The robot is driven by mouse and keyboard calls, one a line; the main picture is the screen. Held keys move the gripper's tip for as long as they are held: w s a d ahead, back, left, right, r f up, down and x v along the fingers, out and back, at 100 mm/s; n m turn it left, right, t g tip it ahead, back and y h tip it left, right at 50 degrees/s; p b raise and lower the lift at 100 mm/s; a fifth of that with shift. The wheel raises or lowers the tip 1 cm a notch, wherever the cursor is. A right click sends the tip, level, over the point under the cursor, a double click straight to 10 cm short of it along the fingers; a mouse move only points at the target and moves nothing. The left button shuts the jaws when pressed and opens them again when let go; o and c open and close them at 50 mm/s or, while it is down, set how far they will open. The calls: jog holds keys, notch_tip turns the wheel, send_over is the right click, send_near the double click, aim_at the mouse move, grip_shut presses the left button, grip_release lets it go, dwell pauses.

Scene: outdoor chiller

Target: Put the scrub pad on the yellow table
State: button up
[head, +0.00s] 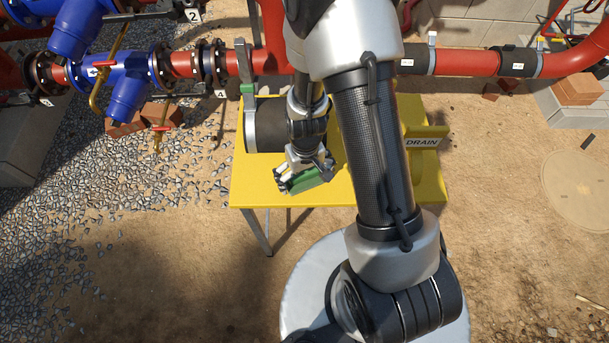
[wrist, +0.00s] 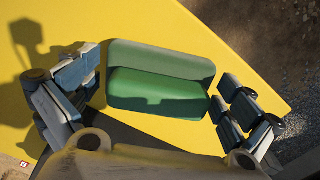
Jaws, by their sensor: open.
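The green scrub pad (head: 308,181) is at the yellow table's (head: 250,185) front part, left of my forearm in the head view. In the wrist view the scrub pad (wrist: 160,85) shows a lighter and a darker green face against the yellow top, and it appears to rest there. My gripper (head: 304,176) is just over the pad. In the wrist view my gripper (wrist: 156,88) is open, with one finger near each end of the pad. A gap shows on the left, and the right finger is very close to the pad's end. Exact contact is hard to tell.
A red pipe (head: 465,62) runs behind the table. Blue valves (head: 125,75) stand at the back left. Gravel and bare ground lie around the table.

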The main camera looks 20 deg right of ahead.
notch_tip(320, 180, up, 12)
jog(key=p, duration=0.4)
jog(key=shift+w+d, duration=0.1)
notch_tip(320, 180, up, 9)
jog(key=t, duration=0.1)
send_over(305, 172)
jog(key=s+r+t, duration=0.2)
jog(key=s+r, duration=0.4)
jog(key=r, duration=0.3)
jog(key=s+r+m+t, duration=0.1)
jog(key=s+r, duration=0.6)
jog(key=r, duration=0.2)
jog(key=shift+s+d+r+t, duration=0.15)
jog(key=shift+s+t, duration=0.1)
jog(key=shift+t, duration=0.15)
